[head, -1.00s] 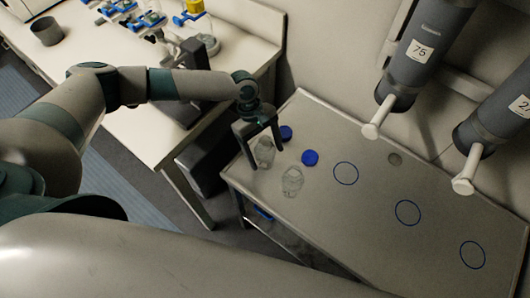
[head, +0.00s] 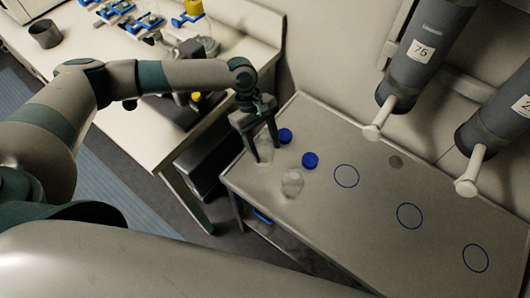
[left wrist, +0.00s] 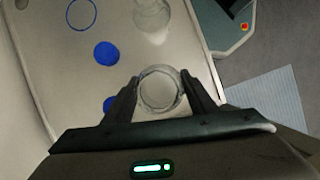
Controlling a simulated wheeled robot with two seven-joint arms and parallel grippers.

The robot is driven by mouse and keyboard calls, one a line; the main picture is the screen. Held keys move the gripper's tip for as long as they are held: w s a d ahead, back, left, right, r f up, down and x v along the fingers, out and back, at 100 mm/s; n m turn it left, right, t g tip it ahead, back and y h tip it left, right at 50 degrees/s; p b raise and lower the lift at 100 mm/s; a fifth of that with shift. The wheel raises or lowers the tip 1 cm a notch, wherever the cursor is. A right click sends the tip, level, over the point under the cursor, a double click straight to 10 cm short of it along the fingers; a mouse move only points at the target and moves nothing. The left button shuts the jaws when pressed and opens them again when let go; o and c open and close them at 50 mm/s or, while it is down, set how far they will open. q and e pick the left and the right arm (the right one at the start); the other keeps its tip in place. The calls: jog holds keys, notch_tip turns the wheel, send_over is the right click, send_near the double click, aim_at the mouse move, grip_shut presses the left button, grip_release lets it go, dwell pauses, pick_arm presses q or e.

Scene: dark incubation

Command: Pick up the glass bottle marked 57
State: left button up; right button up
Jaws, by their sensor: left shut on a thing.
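My left gripper (head: 266,152) is above the left end of the grey table. It is shut on a clear glass bottle (head: 264,147), which is partly hidden by the fingers. In the left wrist view the round rim of this bottle (left wrist: 159,90) shows between the fingers (left wrist: 158,95). A second clear glass bottle (head: 291,184) stands on the table close by, toward the front; it also shows in the left wrist view (left wrist: 153,17). I cannot read a number on either bottle. My right gripper is not in view.
Two blue caps, one behind (head: 285,135) and one to the right (head: 310,160), lie near the bottles. Blue rings (head: 346,176) mark the clear table (head: 375,210). Grey cylinders, one marked 75 (head: 425,50), hang over its back edge. A white bench (head: 140,125) stands left.

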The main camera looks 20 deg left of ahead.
aim_at(264, 133)
pick_arm(q)
jog(key=shift+r+b, duration=0.5)
jog(key=shift+r, duration=2.15)
